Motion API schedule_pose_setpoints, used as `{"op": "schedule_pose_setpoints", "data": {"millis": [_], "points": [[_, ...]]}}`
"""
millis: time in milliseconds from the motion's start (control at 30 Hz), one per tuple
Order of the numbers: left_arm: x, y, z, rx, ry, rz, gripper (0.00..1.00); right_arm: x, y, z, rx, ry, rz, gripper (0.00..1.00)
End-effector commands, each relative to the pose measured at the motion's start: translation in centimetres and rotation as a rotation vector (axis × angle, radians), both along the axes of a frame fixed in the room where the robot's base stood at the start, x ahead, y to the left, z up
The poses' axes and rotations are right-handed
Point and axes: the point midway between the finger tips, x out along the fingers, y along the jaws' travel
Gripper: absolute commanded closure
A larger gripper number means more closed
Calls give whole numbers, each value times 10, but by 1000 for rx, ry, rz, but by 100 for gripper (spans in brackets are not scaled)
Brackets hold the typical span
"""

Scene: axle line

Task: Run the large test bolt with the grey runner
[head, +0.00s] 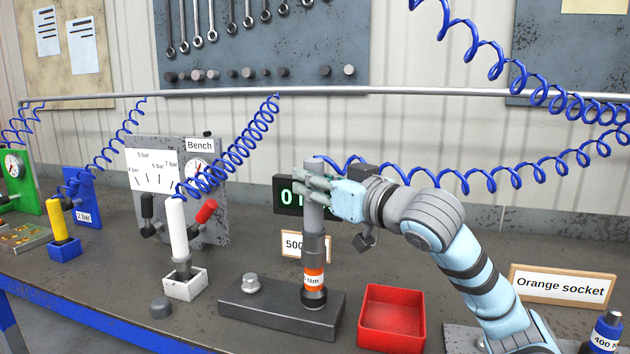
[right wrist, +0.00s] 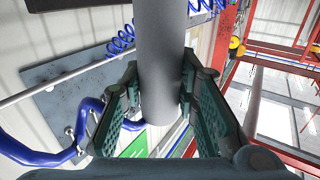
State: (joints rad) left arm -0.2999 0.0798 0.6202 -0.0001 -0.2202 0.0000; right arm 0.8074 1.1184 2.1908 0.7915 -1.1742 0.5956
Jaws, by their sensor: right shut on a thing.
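The grey runner (head: 315,215) stands upright on the dark test block (head: 255,312), with an orange band marked Nm near its lower end. My right gripper (head: 316,185) is shut around its upper body. In the right wrist view the grey cylinder of the runner (right wrist: 160,60) passes between the two fingers of my right gripper (right wrist: 160,115). The runner's dark lower end covers the spot on the block's right part, so a bolt beneath it is hidden. A bare bolt head (head: 250,283) shows on the block's left part. My left gripper is not in view.
A red tray (head: 392,318) stands right of the block, and an Orange socket sign (head: 563,286) behind it to the right. A white runner (head: 178,230) stands in a white holder to the left. A dark display (head: 287,195) and a 500 sign (head: 296,244) stand behind the runner.

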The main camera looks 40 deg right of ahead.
Motion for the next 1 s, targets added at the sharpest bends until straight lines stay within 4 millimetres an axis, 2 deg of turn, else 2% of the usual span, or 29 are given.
{"op": "schedule_pose_setpoints", "data": {"millis": [1000], "points": [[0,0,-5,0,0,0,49,0,0,-6,0,0,0,100]]}}
